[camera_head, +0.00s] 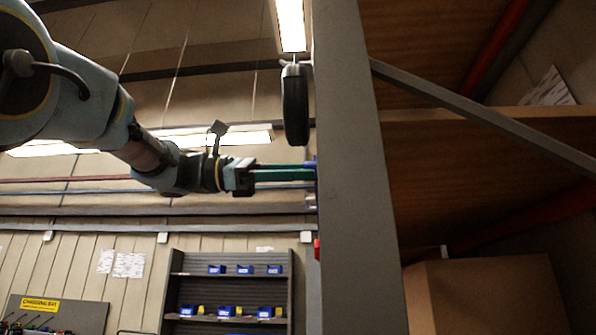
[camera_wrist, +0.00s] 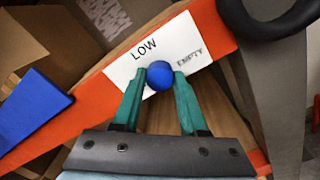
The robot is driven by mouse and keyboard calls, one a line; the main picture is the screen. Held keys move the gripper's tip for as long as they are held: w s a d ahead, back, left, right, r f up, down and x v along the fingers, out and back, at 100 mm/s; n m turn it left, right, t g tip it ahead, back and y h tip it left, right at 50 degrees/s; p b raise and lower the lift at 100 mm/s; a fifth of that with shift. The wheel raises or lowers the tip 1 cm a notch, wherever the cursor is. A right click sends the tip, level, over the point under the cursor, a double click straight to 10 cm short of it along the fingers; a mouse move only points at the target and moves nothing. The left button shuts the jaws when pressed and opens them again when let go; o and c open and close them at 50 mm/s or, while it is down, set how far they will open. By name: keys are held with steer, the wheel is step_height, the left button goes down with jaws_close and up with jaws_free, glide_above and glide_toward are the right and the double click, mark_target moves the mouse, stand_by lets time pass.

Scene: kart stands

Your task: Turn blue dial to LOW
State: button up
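The blue dial (camera_wrist: 159,76) shows in the wrist view as a round blue knob on a white label plate (camera_wrist: 120,70) fixed to an orange beam. The plate reads LOW to the dial's upper left and EMPTY to its right. I see no pointer mark on the dial. My gripper (camera_wrist: 160,80) has its two teal fingers on either side of the dial, with the tips appearing to touch it. In the head view my gripper (camera_head: 314,174) reaches the left edge of a grey post, where a bit of blue shows at the fingertips.
The grey post (camera_head: 360,200) stands right beside the gripper. A black wheel-like ring (camera_head: 294,103) hangs just above it. A blue block (camera_wrist: 35,105) sits on the orange beam to the left. Wooden shelves and a cardboard box (camera_head: 485,300) are at right. A bin rack (camera_head: 228,292) is far behind.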

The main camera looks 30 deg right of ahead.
jaws_close()
steer(key=shift+f+m+b, duration=0.2)
steer(key=shift+m+b, duration=0.1)
steer(key=shift+b, duration=0.3)
steer(key=shift+m+b, duration=5.2)
steer(key=shift+m, duration=0.4)
steer(key=shift+r, duration=0.1)
steer(key=o, duration=0.6)
jaws_free()
steer(key=shift+c, duration=0.2)
